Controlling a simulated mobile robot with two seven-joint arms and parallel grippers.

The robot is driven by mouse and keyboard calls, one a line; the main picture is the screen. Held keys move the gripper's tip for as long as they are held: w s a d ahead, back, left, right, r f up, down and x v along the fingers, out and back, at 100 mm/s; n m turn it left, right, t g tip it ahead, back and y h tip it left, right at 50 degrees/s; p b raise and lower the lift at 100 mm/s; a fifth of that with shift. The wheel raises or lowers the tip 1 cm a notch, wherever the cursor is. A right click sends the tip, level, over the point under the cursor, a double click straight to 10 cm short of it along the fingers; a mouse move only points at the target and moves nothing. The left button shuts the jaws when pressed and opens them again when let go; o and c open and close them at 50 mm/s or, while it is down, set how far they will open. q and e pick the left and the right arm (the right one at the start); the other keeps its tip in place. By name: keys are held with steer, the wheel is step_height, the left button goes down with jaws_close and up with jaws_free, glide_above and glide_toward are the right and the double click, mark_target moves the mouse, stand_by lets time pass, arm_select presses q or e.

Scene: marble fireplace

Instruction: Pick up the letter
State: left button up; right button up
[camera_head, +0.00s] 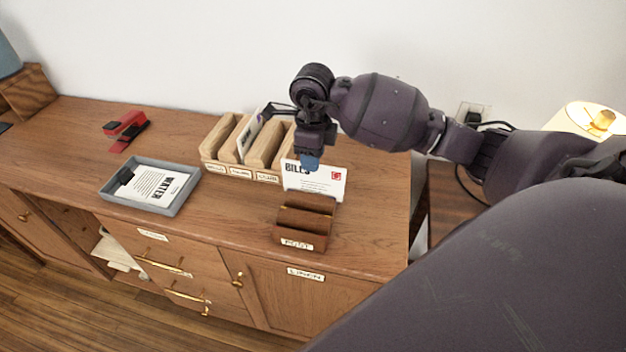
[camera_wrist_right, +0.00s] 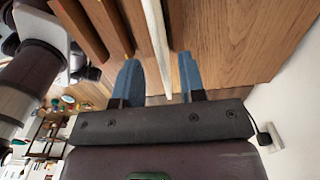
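The letter (camera_head: 325,182) is a white envelope marked BILLS with a red stamp, standing upright in the small dark wooden POST holder (camera_head: 298,240) on the cabinet top. My right gripper (camera_head: 309,163) is at the letter's upper edge, pointing down. In the right wrist view the letter (camera_wrist_right: 157,40) shows edge-on as a thin white strip. It runs between the two blue fingertips of my right gripper (camera_wrist_right: 160,72), which are open with gaps on both sides. My left gripper is in no view.
A wooden sorter (camera_head: 226,159) with several compartments stands close behind and left of the letter. A grey tray (camera_head: 186,194) holding a paper and a red stapler (camera_head: 124,124) are further left. A lit lamp (camera_head: 602,118) is at the right. The cabinet top (camera_head: 375,215) right of the holder is clear.

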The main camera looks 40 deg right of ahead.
step_height(320, 180, down, 2)
jaws_close()
stand_by(0.3)
